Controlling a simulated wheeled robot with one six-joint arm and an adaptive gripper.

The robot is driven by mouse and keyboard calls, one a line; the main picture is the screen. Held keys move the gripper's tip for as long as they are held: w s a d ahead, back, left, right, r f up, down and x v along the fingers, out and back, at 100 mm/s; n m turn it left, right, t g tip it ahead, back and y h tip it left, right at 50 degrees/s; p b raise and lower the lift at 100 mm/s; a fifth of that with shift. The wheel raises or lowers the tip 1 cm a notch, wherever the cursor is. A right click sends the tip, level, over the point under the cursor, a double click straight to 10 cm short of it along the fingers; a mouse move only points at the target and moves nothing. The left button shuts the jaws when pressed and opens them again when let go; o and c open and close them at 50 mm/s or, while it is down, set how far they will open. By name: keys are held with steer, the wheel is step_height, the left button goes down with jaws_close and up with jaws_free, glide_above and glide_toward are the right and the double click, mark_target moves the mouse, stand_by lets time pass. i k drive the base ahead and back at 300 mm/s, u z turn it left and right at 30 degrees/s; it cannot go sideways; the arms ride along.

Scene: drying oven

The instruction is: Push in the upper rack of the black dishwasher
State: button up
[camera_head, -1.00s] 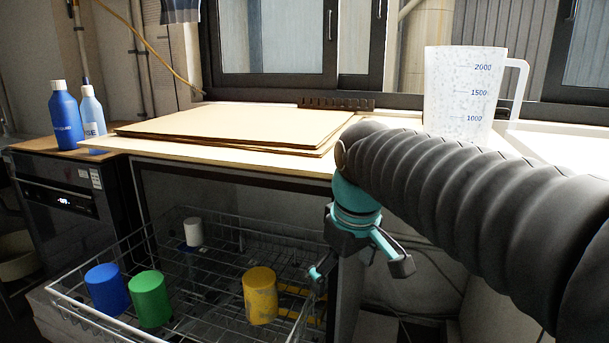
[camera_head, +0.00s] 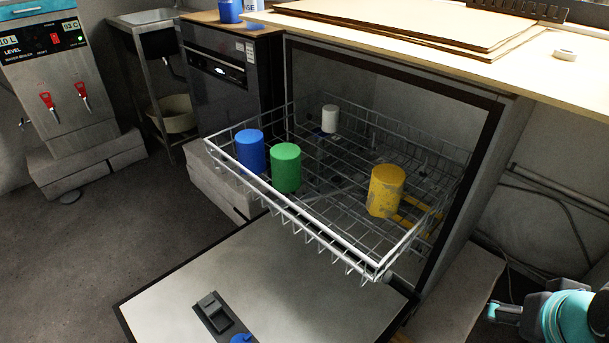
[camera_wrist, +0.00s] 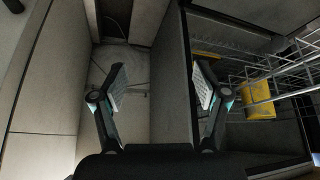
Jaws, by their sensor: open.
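The upper rack (camera_head: 318,228) is a wire basket pulled far out of the black-framed dishwasher (camera_head: 478,165), above its lowered door (camera_head: 250,270). It holds a blue cup (camera_head: 250,150), a green cup (camera_head: 286,168), a yellow cup (camera_head: 386,190) and a white cup (camera_head: 330,119). My gripper (camera_head: 498,312) is at the lower right in the head view, partly cut off, to the right of the rack and apart from it. In the wrist view my gripper (camera_wrist: 160,82) is open and empty. The rack's wires (camera_wrist: 285,70) and the yellow cup (camera_wrist: 257,98) show at the right there.
A worktop (camera_head: 400,48) with brown boards (camera_head: 420,22) lies over the dishwasher. A dark appliance (camera_head: 225,75) stands at its left, near a sink (camera_head: 140,17) and a water boiler (camera_head: 65,90). The floor (camera_head: 120,225) at left is clear.

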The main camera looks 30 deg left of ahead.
mark_target(226, 156)
steer(key=u, duration=2)
steer(key=k, duration=0.75)
steer(key=u, duration=0.25)
